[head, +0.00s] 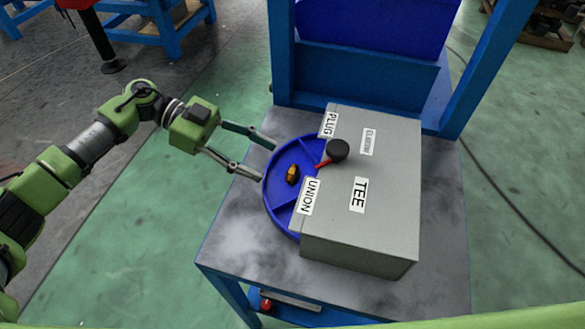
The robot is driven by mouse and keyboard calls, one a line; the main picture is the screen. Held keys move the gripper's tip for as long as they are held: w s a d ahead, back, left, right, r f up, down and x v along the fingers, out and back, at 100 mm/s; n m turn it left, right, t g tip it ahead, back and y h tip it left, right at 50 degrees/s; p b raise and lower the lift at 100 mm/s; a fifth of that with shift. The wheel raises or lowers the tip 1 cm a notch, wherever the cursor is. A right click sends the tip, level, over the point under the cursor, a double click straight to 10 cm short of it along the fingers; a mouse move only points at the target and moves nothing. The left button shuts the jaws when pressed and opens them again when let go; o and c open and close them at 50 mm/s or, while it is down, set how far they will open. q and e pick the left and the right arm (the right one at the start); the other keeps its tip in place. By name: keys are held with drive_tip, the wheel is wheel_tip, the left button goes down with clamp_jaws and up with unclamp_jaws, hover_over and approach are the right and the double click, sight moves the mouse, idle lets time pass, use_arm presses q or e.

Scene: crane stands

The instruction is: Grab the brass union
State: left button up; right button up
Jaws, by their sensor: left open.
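The brass union (292,174) is a small golden-brown piece lying in a compartment of a round blue tray (275,205), near the label UNION. My left gripper (268,161) is open and empty, with its two fingers apart at the left rim of the tray. The union is to the right of the fingertips, apart from them. My right gripper is not in view.
A grey box (398,200) covers the right part of the tray and bears the labels PLUG, ELBOW, UNION and TEE. A black knob (337,150) with a red pointer stands on it. The grey tabletop (240,240) is bare at front left. Blue posts and a blue bin (375,25) stand behind.

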sight(289, 171)
use_arm(q)
drive_tip(key=shift+d+f, duration=0.15)
drive_tip(key=shift+d, duration=0.15)
drive_tip(key=shift+s+d+f+p, duration=0.1)
drive_tip(key=shift+s+d+p, duration=0.3)
drive_tip(key=shift+d, duration=0.3)
drive_tip(key=p+x, duration=0.1)
drive_tip(key=x, duration=0.2)
drive_tip(key=shift+d, duration=0.25)
drive_tip(key=shift+d+f, duration=0.1)
drive_tip(key=shift+d, duration=0.05)
drive_tip(key=c, duration=1.2)
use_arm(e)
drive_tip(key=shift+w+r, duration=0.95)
